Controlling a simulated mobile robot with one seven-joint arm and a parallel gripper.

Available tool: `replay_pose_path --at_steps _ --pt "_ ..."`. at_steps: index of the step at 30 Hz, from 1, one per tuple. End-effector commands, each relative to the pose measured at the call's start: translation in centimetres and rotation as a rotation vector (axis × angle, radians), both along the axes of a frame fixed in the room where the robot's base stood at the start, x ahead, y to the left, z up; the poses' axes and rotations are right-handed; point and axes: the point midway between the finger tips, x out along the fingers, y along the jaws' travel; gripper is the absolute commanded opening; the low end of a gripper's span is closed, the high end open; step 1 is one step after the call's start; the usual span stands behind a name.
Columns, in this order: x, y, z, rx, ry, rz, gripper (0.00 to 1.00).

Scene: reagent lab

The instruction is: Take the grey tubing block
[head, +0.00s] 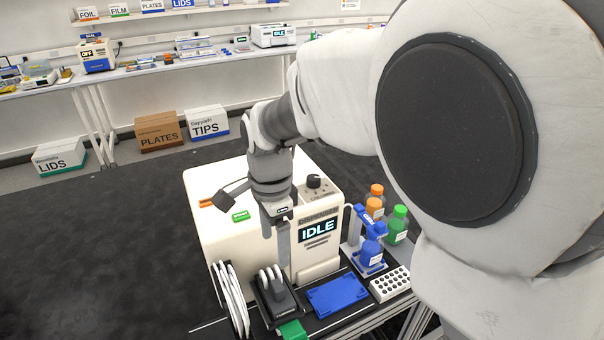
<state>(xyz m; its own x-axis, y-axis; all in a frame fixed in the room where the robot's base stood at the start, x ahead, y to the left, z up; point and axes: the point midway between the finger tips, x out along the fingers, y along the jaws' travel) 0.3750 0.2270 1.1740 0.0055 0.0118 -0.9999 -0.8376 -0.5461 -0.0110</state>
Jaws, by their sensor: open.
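A dark grey block (280,309) with pale loops on its top stands on the bench in front of the white dispenser, and I take it to be the grey tubing block. My gripper (275,238) points down above and behind it in the picture, in front of the dispenser's face. The gripper is open, with nothing seen between its fingers. It appears apart from the block. My arm comes in from the right and hides part of the dispenser (222,255), whose screen reads IDLE.
White looped tubing (232,300) is left of the block, and a green piece (292,330) is at its front. A blue tray (337,295), a white rack (390,284), a blue bottle stand (352,255) and green bottle (397,224) are to the right.

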Motion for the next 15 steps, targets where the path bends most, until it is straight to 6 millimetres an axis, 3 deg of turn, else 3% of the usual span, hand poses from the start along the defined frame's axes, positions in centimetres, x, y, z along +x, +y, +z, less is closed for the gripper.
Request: replay_pose_path --at_steps 8,15 --pt "0.0 0.9 -1.2 -0.015 0.009 -0.029 0.8" --pt "-0.1 0.8 -6.1 -0.017 0.013 -0.03 0.8"
